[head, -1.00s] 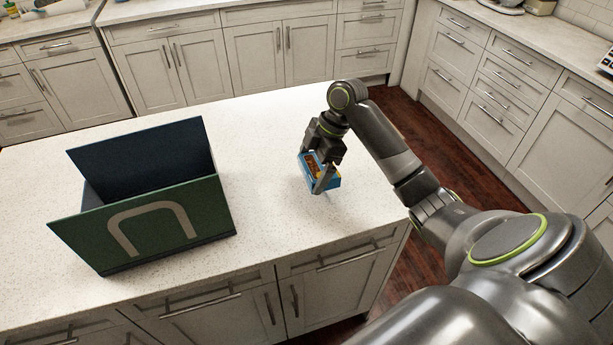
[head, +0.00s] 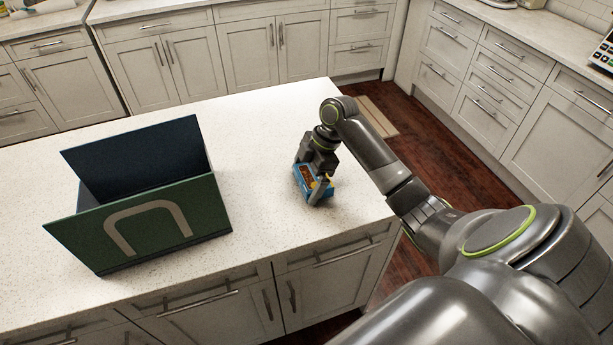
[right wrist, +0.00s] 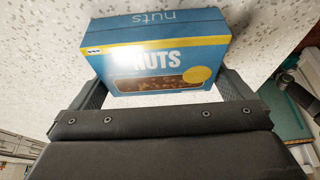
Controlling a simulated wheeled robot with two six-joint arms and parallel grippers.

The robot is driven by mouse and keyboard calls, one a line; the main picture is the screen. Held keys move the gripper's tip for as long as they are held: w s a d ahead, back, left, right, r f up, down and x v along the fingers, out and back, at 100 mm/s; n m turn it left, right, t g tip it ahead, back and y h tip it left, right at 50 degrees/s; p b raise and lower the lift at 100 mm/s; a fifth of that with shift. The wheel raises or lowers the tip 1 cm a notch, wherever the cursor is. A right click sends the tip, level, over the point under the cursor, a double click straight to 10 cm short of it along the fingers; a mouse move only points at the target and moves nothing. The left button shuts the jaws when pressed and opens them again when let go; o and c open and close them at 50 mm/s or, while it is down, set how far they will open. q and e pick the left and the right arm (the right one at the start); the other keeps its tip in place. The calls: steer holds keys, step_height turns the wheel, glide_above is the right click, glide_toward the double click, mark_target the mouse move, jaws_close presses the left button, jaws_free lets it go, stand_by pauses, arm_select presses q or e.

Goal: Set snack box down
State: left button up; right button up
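The snack box (head: 308,181) is a blue carton with a picture of nuts on its face. In the right wrist view the carton (right wrist: 160,57) reads "NUTS" and sits between the two dark fingers. My right gripper (head: 307,185) points down at the right part of the island counter and is shut on the box, one finger at each end. The box is at or just above the white speckled countertop (head: 255,185); I cannot tell if it touches. My left gripper is not in view.
A green open-topped container (head: 205,215) with a raised dark back panel and a pale arch mark stands on the left of the counter. The counter between it and the box is clear. The island's front edge and right corner are close to the box.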

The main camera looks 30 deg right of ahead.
steer(key=shift+r, duration=0.15)
steer(key=b+v, duration=0.2)
steer(key=v, duration=1)
